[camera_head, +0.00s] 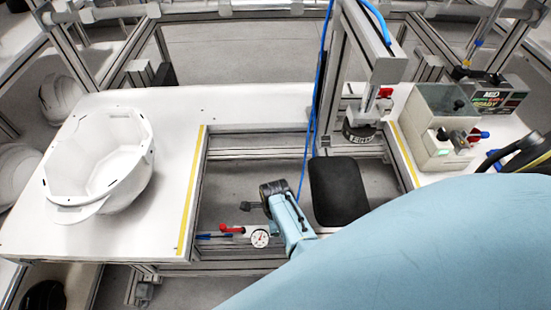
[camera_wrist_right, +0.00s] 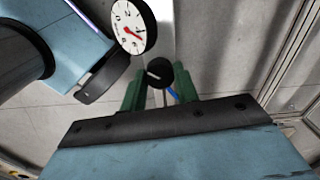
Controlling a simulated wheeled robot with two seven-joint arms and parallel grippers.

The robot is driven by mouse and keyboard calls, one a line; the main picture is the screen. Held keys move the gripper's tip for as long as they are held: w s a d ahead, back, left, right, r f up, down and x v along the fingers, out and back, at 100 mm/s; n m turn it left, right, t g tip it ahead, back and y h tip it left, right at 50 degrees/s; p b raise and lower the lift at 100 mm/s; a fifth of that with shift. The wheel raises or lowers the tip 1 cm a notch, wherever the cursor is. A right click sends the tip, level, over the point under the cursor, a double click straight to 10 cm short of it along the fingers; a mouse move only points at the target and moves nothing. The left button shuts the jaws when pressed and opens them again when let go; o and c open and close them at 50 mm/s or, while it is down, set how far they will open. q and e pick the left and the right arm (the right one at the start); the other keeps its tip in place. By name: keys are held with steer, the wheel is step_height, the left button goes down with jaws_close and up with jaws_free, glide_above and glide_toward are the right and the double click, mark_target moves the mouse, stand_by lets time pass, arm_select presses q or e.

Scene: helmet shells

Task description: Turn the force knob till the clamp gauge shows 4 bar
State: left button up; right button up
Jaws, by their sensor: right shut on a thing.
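The clamp gauge (camera_wrist_right: 133,27) is a round white dial with a black rim and a red needle at the top of the right wrist view. Its needle points toward the dial's lower right in that picture; I cannot read the value surely. The gauge also shows small in the head view (camera_head: 260,238). The force knob (camera_wrist_right: 157,68) is dark and round, just below the gauge in the wrist view. My right gripper (camera_wrist_right: 159,82) has its green fingers on either side of the knob and is shut on it. My left gripper is not in view.
A red-handled clamp (camera_head: 230,228) sits left of the gauge. A white helmet shell (camera_head: 100,165) rests on the white table (camera_head: 225,105) at left. A black pad (camera_head: 338,190) and a press frame (camera_head: 372,65) stand right of the gauge. A grey control box (camera_head: 437,155) is farther right.

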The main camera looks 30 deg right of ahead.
steer(key=n+p, duration=0.1)
steer(key=n, duration=0.1)
steer(key=shift+r+n, duration=0.1)
steer(key=shift+n, duration=0.3)
steer(key=shift+n+p, duration=0.4)
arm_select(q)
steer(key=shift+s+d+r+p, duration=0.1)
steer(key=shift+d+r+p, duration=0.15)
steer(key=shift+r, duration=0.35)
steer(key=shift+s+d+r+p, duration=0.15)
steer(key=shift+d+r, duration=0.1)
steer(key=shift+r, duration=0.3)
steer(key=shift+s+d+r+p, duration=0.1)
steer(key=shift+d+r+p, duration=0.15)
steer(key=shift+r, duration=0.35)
arm_select(e)
steer(key=shift+n, duration=1.8)
steer(key=o, duration=1)
steer(key=shift+c, duration=0.2)
